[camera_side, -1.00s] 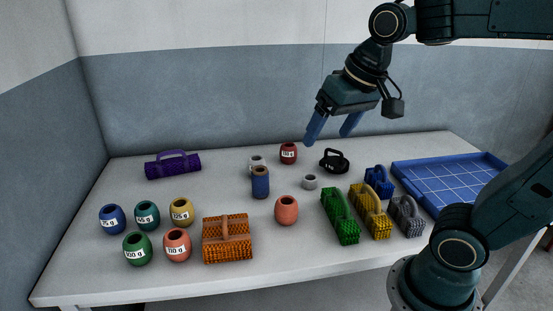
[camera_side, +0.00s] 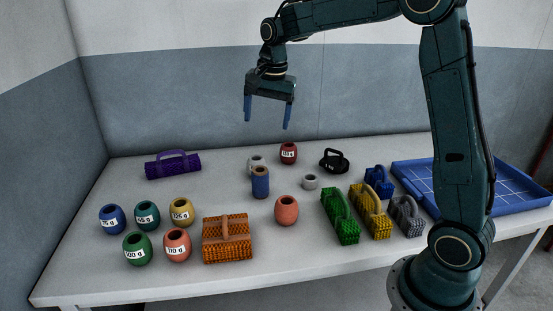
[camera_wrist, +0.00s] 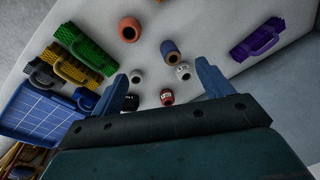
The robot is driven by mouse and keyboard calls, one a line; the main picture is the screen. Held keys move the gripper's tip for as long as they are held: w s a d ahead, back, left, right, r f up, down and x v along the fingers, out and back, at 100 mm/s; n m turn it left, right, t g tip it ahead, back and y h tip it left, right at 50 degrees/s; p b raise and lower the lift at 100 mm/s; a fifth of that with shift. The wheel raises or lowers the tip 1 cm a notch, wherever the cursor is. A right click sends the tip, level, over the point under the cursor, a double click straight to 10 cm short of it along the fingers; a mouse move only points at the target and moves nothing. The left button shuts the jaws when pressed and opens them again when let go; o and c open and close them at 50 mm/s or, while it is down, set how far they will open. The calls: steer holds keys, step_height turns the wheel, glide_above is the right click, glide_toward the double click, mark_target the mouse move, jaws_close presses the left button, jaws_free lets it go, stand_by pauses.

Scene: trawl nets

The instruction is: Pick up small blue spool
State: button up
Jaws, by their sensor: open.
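A small blue spool (camera_side: 260,184) with a brown top stands upright near the middle of the table (camera_side: 100,270). It also shows in the wrist view (camera_wrist: 170,50), above and between my fingers. My gripper (camera_side: 267,124) is open and empty, with its fingers pointing down, well above the table. In the side view it hangs over the spool's part of the table, clearly apart from it. In the wrist view my gripper's two fingertips (camera_wrist: 161,70) show on either side of the spool's lower surroundings.
A whitish pot (camera_side: 257,162) stands close behind the spool. Colored net bundles (camera_side: 340,217) and a blue tray (camera_side: 520,205) are right. Labelled pots (camera_side: 138,248) stand left.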

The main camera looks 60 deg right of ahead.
steer(key=w+d+f+m, duration=0.3)
steer(key=w+d+f, duration=0.1)
steer(key=w+f, duration=0.2)
steer(key=m+g, duration=0.2)
steer(key=m, duration=0.2)
glide_toward(259, 167)
steer(key=shift+s+a, duration=0.55)
steer(key=shift+s, duration=0.2)
step_height(259, 167, down, 8)
steer(key=shift+f, duration=0.25)
steer(key=shift+f, duration=0.1)
steer(key=shift+d+f, duration=0.1)
steer(key=shift+f, duration=2.4)
steer(key=shift+c, duration=0.2)
